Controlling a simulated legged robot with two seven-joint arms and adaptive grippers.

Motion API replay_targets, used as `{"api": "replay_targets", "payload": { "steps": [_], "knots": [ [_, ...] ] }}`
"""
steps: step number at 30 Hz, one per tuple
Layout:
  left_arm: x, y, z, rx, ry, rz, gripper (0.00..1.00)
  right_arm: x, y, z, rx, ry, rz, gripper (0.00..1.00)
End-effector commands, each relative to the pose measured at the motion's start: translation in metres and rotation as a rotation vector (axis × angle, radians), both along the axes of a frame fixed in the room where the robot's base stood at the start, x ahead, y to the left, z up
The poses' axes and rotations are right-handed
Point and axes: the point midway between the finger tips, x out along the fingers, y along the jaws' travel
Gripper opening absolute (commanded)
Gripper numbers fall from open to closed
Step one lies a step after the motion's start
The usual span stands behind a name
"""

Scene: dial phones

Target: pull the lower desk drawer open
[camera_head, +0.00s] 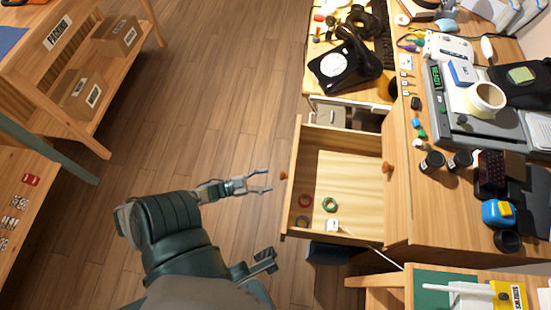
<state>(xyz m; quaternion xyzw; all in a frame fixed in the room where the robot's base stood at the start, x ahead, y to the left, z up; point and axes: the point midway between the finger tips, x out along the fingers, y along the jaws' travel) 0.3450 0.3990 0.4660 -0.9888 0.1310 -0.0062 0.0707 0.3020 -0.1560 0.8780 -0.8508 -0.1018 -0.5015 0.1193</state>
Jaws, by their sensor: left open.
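The desk (397,220) is on the right. Its lower drawer (345,170) is pulled well out, and I see into its pale wooden inside. A round brown knob (284,176) is on the outer face of its front panel. Another brown knob (387,167) is on the closed drawer front above. My left gripper (268,182) is open and empty, with its fingers pointing right toward the lower drawer's knob. A small gap shows between the fingertips and the knob. My right gripper does not clearly show.
A red ring (305,200), a green ring (329,204) and a white plug (333,225) with a cable lie in the drawer. A black dial phone (345,62) stands at the upper right. Wooden shelves (88,112) stand at the left. The floor between (215,90) is clear.

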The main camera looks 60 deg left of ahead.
Motion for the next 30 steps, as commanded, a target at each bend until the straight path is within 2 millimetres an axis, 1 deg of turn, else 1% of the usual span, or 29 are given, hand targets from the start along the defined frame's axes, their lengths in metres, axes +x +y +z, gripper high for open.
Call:
{"api": "replay_targets", "payload": {
  "steps": [1, 3, 6, 10, 15, 30],
  "knots": [
    [-0.013, 0.003, -0.001, 0.0, 0.004, 0.0, 0.62, 0.0, 0.0, 0.0, 0.0, -0.001, 0.0, 0.0],
    [-0.027, 0.007, -0.001, -0.001, 0.004, 0.0, 0.62, 0.0, 0.0, 0.0, 0.0, -0.001, 0.0, 0.0],
    [-0.045, 0.013, -0.002, -0.001, 0.004, 0.001, 0.62, 0.0, 0.0, 0.0, 0.0, -0.001, 0.0, 0.0],
    [-0.059, 0.017, -0.002, -0.002, 0.005, 0.001, 0.62, 0.0, 0.0, 0.0, 0.0, -0.001, 0.0, 0.0],
    [-0.066, 0.018, -0.002, -0.001, 0.003, -0.001, 0.62, 0.0, 0.0, 0.0, 0.0, -0.001, 0.0, 0.0],
    [-0.065, 0.018, -0.002, -0.001, 0.003, -0.001, 0.62, 0.001, 0.001, 0.0, -0.001, -0.001, 0.0, 0.0]
  ]
}}
